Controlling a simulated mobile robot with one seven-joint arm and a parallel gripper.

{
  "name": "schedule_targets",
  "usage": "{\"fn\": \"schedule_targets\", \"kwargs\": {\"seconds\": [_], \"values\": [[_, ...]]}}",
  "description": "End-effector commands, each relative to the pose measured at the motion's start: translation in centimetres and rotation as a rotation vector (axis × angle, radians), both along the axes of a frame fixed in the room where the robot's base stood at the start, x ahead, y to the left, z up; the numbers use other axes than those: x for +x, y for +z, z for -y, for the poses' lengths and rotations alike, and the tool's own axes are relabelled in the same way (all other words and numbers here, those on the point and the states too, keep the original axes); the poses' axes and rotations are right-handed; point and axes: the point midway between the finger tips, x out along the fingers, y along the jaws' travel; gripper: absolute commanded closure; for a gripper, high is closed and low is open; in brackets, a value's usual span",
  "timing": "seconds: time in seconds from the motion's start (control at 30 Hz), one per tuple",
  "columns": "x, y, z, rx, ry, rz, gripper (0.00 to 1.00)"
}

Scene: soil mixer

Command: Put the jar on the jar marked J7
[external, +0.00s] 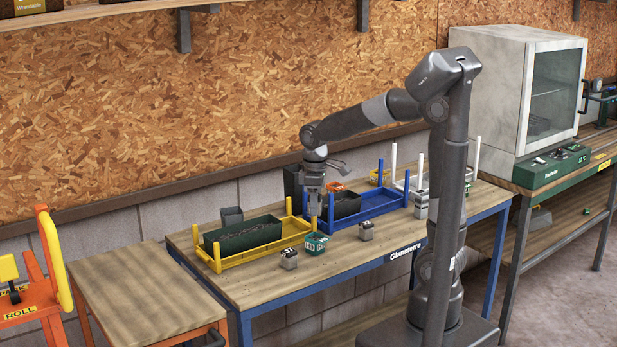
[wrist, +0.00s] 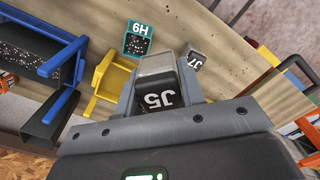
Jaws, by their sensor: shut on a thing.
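My gripper (external: 314,203) hangs above the table between the yellow rack and the blue rack. In the wrist view my gripper (wrist: 160,88) is shut on a dark jar marked J5 (wrist: 157,98), held between the fingers. The jar marked J7 (wrist: 194,60) stands on the table, apart from the held jar and beyond it to the upper right in the wrist view. In the external view it appears to be the small grey jar (external: 289,259) at the table's front left; its label is too small to read there. The held jar is hard to make out in the external view.
A yellow rack (external: 216,264) holds a dark green trough. A blue rack (external: 381,205) and another grey jar (external: 366,231) are to the right. The front left tabletop is clear.

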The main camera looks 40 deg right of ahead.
Motion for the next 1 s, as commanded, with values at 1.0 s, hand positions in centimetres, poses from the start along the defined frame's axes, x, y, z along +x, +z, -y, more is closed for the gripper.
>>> {"fn": "schedule_targets", "kwargs": {"seconds": [1.0], "values": [[0.8, -9.4, -8.8, 0.001, -0.001, 0.001, 0.87]]}}
